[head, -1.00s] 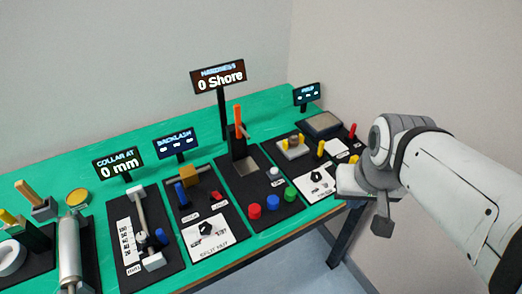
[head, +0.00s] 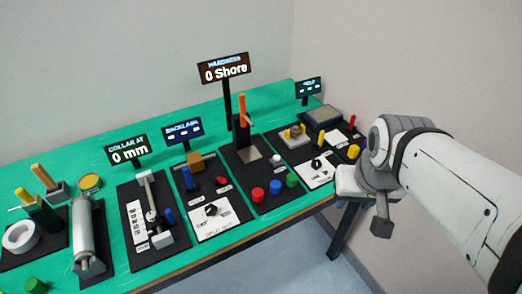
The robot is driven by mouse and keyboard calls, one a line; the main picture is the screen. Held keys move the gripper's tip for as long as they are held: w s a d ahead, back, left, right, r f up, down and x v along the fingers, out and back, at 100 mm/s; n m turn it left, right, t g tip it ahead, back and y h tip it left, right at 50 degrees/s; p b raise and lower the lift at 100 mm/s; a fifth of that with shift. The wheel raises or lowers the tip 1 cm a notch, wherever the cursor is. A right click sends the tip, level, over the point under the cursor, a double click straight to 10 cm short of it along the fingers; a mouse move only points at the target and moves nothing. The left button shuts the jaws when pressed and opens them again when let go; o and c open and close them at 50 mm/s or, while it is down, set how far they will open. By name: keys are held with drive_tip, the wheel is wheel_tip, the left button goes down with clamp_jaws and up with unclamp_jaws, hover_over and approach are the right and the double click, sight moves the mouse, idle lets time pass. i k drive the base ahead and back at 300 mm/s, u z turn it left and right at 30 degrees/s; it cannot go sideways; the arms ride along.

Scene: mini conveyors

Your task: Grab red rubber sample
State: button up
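The red rubber sample (head: 258,194) is a short red cylinder near the front edge of the black hardness tester board (head: 239,175). A blue cylinder (head: 275,187) and a green cylinder (head: 291,180) stand in a row to its right. My gripper (head: 350,181) is at the end of my white arm, right of the samples and by the table's front right edge. It is apart from the red sample. Its fingers cannot be made out, so I cannot tell whether it is open or shut.
The hardness tester has an orange lever (head: 243,110) and a display (head: 223,69) reading 0 Shore. A split nut board (head: 196,207) lies to the left, with a collar board (head: 144,215) beyond it. A board with yellow pegs (head: 354,151) lies right, near my arm.

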sight(257, 194)
drive_tip(key=u, duration=0.05)
drive_tip(key=k, duration=0.8)
drive_tip(key=z, duration=0.9)
drive_tip(key=i, duration=1.45)
drive_tip(key=u, duration=2.35)
drive_tip(key=k, duration=0.55)
drive_tip(key=u, duration=0.05)
drive_tip(key=i, duration=0.4)
drive_tip(key=u, duration=0.1)
